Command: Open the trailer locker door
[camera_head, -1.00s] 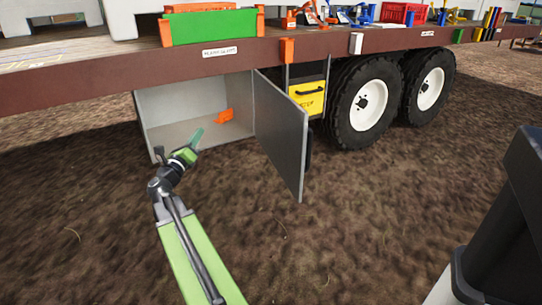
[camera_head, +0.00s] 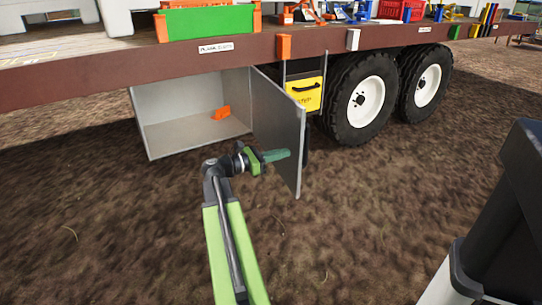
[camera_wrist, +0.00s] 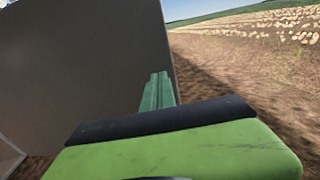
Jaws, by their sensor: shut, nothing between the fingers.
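The grey trailer locker (camera_head: 190,133) hangs under the trailer deck, its front uncovered so the inside shows. Its grey door (camera_head: 277,120) is swung outward on the right side of the opening. My gripper (camera_head: 288,154) is shut and empty, in front of the door's inner face, pointing right toward its free edge. In the wrist view the green fingers (camera_wrist: 158,92) are together by the free edge of the door (camera_wrist: 90,70). I cannot tell whether they touch it. An orange object (camera_head: 221,113) lies inside the locker.
The brown trailer deck (camera_head: 130,72) runs above the locker. A yellow box (camera_head: 307,93) and two black-tyred wheels (camera_head: 362,98) are right of the door. Bare soil (camera_head: 110,230) in front is clear.

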